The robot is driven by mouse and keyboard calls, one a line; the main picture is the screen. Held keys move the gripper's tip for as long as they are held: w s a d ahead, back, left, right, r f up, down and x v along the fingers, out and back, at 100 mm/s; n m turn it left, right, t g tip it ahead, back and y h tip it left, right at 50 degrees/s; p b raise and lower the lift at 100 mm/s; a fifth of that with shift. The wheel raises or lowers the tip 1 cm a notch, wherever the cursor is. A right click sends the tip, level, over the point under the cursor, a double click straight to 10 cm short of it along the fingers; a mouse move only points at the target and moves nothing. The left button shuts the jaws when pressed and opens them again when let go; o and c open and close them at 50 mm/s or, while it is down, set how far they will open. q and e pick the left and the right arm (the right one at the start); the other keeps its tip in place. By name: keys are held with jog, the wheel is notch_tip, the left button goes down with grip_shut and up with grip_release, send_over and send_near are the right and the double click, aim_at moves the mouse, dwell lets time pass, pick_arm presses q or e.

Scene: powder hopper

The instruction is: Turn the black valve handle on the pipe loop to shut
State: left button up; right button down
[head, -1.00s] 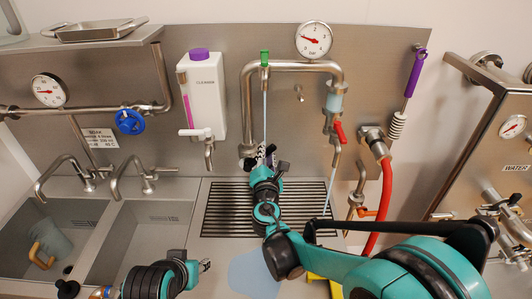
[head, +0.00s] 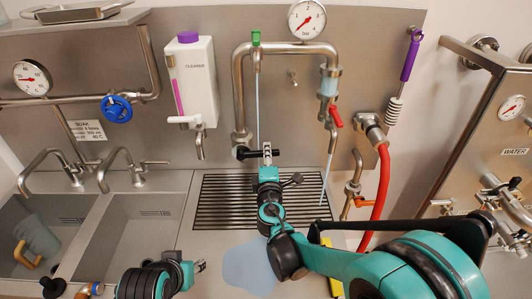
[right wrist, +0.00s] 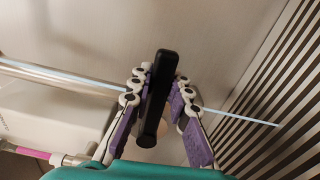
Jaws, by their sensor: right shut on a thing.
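The steel pipe loop (head: 238,90) stands on the back panel. The black valve handle (head: 244,153) is at the foot of its left leg, lying about level in the head view. My right gripper (head: 267,154) is at its right end. In the right wrist view the handle (right wrist: 153,110) is a black bar between the purple-padded fingers of this gripper (right wrist: 158,100), which is shut on it. My left gripper (head: 201,266) is low in the head view, away from the loop; its fingers are too small to judge.
A pale blue thin line (head: 257,105) hangs below the green cap, and another (head: 327,180) below the red-handled tap (head: 335,117). A slatted drain (head: 225,205) lies below my right gripper. A cleaner bottle (head: 190,80) is left, a red hose (head: 381,190) right. A bluish puddle (head: 248,265) lies in front.

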jog(key=shift+s+a+f+m+b, duration=0.1)
jog(key=shift+s+f+m+b, duration=0.1)
jog(key=shift+f+m+b, duration=0.55)
jog(key=shift+f+m, duration=0.1)
jog(key=shift+m, duration=0.25)
jog(key=c, duration=1.4)
grip_release()
jog(key=shift+w, duration=0.1)
jog(key=s, duration=1.2)
